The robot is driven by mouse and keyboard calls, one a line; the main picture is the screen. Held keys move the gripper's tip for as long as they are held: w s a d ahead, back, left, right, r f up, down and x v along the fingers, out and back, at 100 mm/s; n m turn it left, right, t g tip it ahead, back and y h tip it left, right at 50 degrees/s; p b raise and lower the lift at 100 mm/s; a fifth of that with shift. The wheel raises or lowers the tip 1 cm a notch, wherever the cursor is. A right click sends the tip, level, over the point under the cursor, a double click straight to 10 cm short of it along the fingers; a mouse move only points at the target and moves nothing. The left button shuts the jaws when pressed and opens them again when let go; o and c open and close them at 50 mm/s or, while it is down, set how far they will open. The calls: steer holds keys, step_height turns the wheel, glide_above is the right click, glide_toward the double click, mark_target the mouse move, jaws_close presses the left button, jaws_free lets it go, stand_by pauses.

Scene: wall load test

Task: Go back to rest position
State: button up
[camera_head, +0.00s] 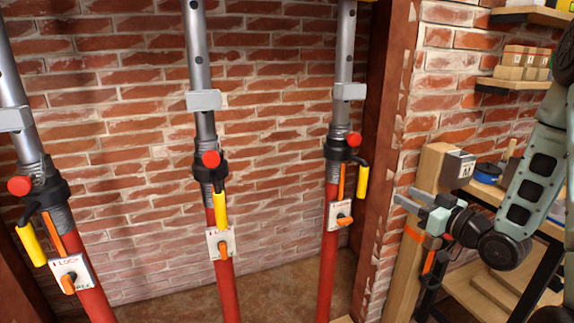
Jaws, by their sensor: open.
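My gripper (403,198) is at the right, with its fingers pointing left beside a wooden post (432,172). It is open and nothing shows between its fingers. My arm reaches it from the right edge of the view. Three red and grey props stand before the brick wall: a left prop (85,295), a middle prop (228,285) and a right prop (325,275). Each has a yellow-handled lever, a red knob and a white plate with an orange switch. My gripper is apart from all three props.
A wooden workbench (483,195) with a blue roll (488,170) on it stands behind my arm. A dark red column (387,130) stands between the right prop and my gripper. Floor shows behind the props.

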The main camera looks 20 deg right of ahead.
steer(key=w+a+n+g+p, duration=0.1)
steer(key=a+n+g+p, duration=0.2)
steer(key=a+g, duration=1.2)
steer(key=s+a+r+n+g+h+p, duration=0.1)
steer(key=s+a+r, duration=0.1)
steer(key=s+a, duration=0.7)
steer(key=s+a+r+n+g+h+p, duration=0.1)
steer(key=s+a+r+h, duration=0.1)
steer(key=s+a, duration=0.8)
steer(key=s+r, duration=0.1)
steer(key=s, duration=0.5)
steer(key=shift+r+g, duration=0.25)
steer(key=shift+g, duration=0.05)
